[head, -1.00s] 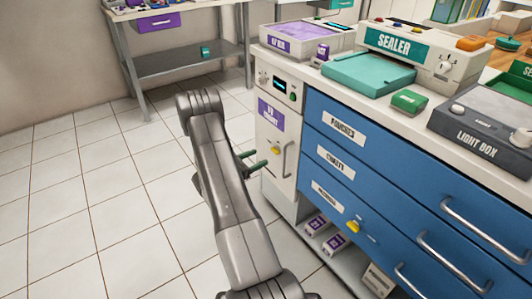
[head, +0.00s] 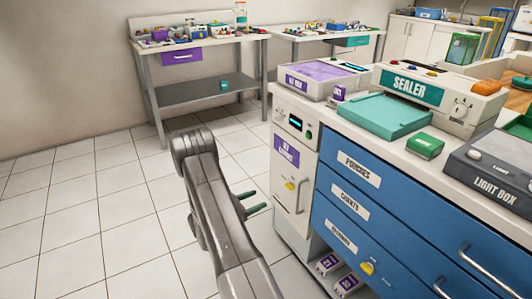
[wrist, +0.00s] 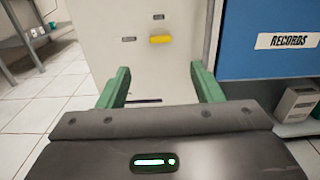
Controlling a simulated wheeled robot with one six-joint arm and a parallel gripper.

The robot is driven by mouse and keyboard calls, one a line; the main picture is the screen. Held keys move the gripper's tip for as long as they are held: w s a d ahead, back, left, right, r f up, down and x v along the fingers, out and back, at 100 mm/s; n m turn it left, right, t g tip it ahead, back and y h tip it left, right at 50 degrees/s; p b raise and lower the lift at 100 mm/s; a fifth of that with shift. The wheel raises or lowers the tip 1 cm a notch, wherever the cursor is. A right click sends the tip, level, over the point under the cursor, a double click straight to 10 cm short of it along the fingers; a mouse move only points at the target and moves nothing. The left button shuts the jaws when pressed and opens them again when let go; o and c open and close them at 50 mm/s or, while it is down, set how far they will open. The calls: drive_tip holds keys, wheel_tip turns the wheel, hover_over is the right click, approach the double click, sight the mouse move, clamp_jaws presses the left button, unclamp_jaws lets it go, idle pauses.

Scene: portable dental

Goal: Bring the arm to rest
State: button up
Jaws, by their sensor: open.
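My arm is bent up in front of the cabinet in the head view. My gripper (head: 252,202) shows its two green fingers poking out to the right, apart and close to the white cabinet side panel. In the wrist view my gripper (wrist: 161,85) has its two green fingers spread wide with nothing between them. Beyond them is the white cabinet front (wrist: 150,60) with a yellow knob (wrist: 160,39). Whether the fingers touch the cabinet cannot be told.
The blue drawers (head: 375,215) stand right of the arm, under a counter bearing a sealer (head: 440,90), a teal tray (head: 388,116) and a light box (head: 492,165). A grey metal table (head: 205,90) stands at the back. Tiled floor (head: 90,215) is free at left.

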sight(287, 187)
drive_tip(key=b+x, duration=0.2)
drive_tip(key=x, duration=1.1)
drive_tip(key=shift+d+b, duration=0.15)
drive_tip(key=shift+b, duration=0.15)
